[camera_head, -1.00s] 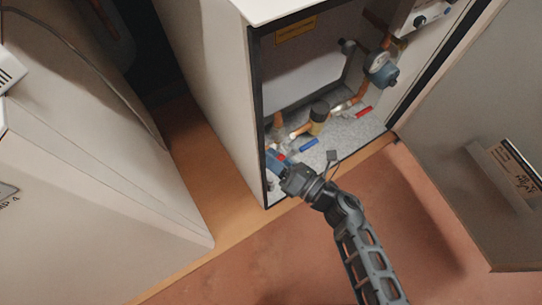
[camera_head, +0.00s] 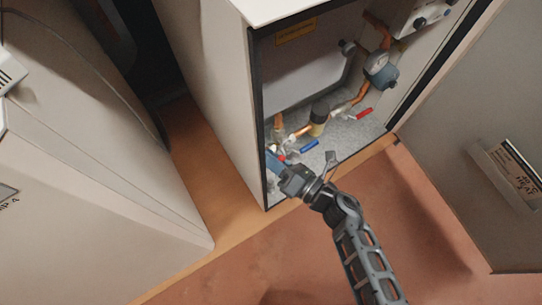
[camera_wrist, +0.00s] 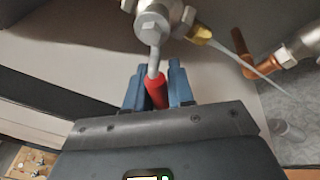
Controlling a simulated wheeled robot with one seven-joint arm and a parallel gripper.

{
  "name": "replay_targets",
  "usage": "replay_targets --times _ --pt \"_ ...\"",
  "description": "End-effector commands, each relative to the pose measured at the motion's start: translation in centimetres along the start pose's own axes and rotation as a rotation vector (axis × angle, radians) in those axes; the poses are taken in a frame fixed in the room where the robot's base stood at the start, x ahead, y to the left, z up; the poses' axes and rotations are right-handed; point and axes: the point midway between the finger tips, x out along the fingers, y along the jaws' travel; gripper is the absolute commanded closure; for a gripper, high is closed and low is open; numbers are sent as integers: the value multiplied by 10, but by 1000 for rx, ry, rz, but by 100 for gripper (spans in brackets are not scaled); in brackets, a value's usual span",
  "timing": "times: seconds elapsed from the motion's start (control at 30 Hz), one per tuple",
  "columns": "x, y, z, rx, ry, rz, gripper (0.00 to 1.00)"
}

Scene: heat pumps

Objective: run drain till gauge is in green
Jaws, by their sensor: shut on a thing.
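My gripper (camera_head: 277,162) reaches into the lower left of the open heat pump cabinet (camera_head: 256,110). In the wrist view its blue fingers (camera_wrist: 158,88) are shut on a red lever handle (camera_wrist: 156,92). The lever's metal stem runs up to a valve body with a hex nut (camera_wrist: 152,27). A brass outlet (camera_wrist: 199,34) sits to the right of the valve, with a thin pale streak running down to the right from it. A blue round device (camera_head: 381,68), perhaps the gauge, is on the pipework at the right; its dial is not readable.
A blue lever (camera_head: 309,146) and a red lever (camera_head: 363,114) sit on the cabinet pipework. A black-topped brass part (camera_head: 319,114) stands between pipes. The open door (camera_head: 470,120) is at the right; another cabinet (camera_head: 80,170) is at the left.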

Motion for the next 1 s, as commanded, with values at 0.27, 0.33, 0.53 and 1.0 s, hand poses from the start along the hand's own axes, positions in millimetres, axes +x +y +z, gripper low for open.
replay_targets --times 0.27,0.33,0.53,1.0 --pt "0 4 1 92 -20 22 100" --pt "0 6 1 135 -28 33 100" --pt "1 14 4 283 -59 71 100" --pt "2 28 12 568 -118 142 100"
